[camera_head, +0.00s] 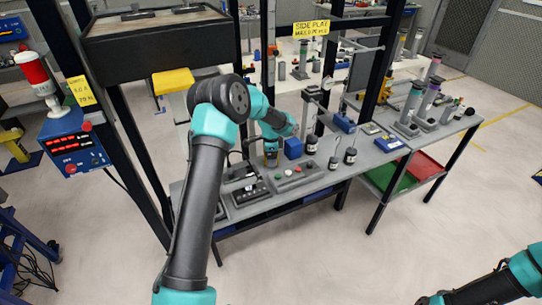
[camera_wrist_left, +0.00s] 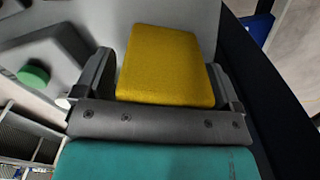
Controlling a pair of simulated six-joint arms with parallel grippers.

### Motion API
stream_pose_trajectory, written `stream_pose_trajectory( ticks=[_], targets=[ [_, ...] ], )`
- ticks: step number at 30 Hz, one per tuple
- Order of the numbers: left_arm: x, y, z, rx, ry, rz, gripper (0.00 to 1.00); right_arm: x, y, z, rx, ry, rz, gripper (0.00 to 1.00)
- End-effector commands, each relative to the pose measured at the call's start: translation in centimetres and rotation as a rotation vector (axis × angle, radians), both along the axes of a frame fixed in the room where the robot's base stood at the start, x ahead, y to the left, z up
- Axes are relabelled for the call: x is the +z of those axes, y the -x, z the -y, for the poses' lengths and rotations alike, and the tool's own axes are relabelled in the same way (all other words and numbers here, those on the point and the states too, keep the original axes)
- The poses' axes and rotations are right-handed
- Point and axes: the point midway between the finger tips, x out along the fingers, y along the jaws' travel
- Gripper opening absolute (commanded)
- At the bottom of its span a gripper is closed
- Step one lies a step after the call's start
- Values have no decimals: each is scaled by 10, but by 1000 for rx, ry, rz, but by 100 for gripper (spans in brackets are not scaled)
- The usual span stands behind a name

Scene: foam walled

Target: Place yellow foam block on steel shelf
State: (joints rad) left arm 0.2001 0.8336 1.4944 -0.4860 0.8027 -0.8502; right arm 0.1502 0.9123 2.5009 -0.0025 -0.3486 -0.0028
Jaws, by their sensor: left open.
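The yellow foam block (camera_wrist_left: 165,62) lies on a grey surface in the left wrist view. My left gripper (camera_wrist_left: 166,82) is open, with one dark finger on each side of the block. I cannot tell whether the fingers touch it. In the head view my left arm reaches over the grey bench; its gripper and the block cannot be clearly made out there. I cannot tell which surface is the steel shelf.
The grey bench (camera_head: 350,162) carries several fixtures, a blue block (camera_head: 293,148) and small black weights (camera_head: 334,162). Green (camera_head: 388,177) and red (camera_head: 424,166) trays sit below its right part. Dark uprights stand at the left and behind. The floor in front is clear.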

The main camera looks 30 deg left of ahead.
Motion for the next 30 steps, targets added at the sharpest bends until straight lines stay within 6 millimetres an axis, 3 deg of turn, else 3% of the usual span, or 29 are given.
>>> stream_pose_trajectory(
  ticks=[8,13,30],
  targets=[
    [2,0,0,0,-1,1,89,0,0,0,0,0,0,43],
    [16,-1,0,0,-1,3,89,0,0,0,0,0,0,43],
    [112,0,0,1,0,2,89,0,0,0,0,0,0,43]
  ],
)
